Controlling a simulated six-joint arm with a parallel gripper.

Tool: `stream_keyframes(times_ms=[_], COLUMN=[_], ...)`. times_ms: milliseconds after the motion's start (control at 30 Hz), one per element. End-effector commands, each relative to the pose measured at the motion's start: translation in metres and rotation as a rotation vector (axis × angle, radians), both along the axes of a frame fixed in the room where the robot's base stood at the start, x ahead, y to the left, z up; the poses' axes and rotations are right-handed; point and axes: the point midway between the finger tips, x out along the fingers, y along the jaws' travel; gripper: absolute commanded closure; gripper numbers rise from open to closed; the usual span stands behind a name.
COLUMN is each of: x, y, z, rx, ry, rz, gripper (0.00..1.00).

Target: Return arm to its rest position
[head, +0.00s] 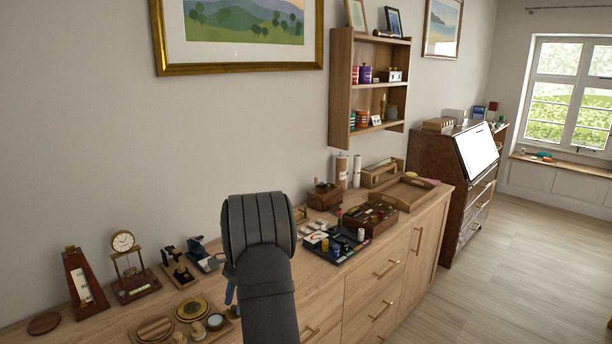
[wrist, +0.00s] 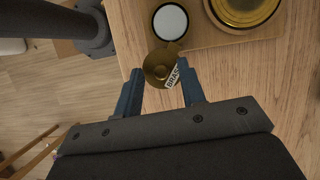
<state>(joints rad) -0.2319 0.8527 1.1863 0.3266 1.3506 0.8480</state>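My gripper (wrist: 160,72) points down over the wooden cabinet top (wrist: 225,75). Its two blue fingers stand apart, with a small round brass-coloured item (wrist: 158,66) labelled "BRASS" between their tips. I cannot tell if the fingers touch it; no clear grip on it shows. In the head view my dark wrist hides most of the gripper; only a blue finger (head: 230,291) shows at its left side.
A wooden tray (wrist: 205,40) holds a white-topped round jar (wrist: 170,21) and a brass dish (wrist: 243,8). A clock (head: 124,242), a metronome (head: 82,283) and a dark tray (head: 350,258) of small items stand along the cabinet. A wall shelf (head: 341,90) rises behind.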

Motion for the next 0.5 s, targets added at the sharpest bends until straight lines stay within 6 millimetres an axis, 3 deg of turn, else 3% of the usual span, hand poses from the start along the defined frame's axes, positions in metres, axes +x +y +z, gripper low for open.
stream_keyframes(times_ms=[300,500], x=[-0.012,-0.016], y=[-0.002,-0.001], z=[0.003,0.003], rx=[0.0,0.0], ry=[-0.002,-0.002], rz=[-0.324,-0.444], gripper=[0.63,0.63])
